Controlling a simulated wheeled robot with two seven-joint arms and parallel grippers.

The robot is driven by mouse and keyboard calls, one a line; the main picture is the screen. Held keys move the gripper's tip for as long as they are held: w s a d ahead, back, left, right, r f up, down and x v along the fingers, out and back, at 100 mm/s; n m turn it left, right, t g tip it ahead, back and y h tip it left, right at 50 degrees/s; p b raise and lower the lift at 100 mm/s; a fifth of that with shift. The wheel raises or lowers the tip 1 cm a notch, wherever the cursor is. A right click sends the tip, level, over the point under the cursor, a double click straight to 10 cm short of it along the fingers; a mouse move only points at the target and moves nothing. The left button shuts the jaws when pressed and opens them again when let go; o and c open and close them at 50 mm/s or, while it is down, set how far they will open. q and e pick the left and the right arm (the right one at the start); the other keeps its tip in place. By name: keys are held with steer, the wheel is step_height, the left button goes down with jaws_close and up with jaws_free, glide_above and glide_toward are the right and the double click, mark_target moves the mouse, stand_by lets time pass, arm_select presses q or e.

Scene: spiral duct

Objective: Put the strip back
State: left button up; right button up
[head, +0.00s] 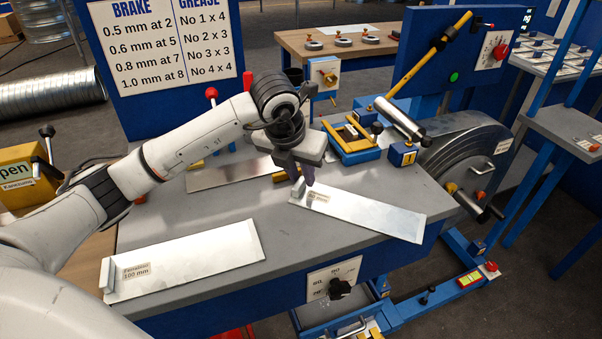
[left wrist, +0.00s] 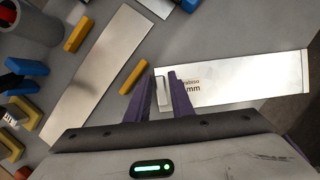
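A shiny metal strip (head: 365,212) with a small label and a raised tab at its left end reaches past the front edge of the grey bench. I cannot tell whether it touches the bench top. My left gripper (head: 304,180) is over that end. In the left wrist view the purple fingers (left wrist: 162,84) stand on both sides of the tab and look closed on it; the strip (left wrist: 240,80) extends right. A second labelled strip (head: 185,261), marked 100 mm, lies at the bench's front left. A bare strip (head: 228,173) lies behind. My right gripper is out of view.
The grey bench (head: 262,218) is clear between the strips. A blue and yellow fixture (head: 352,138) and a blue block (head: 402,154) stand at its back. A large curved metal drum (head: 465,160) stands right. A brake and grease board (head: 165,45) rises behind.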

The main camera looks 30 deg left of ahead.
arm_select(q)
steer(key=v, duration=1.2)
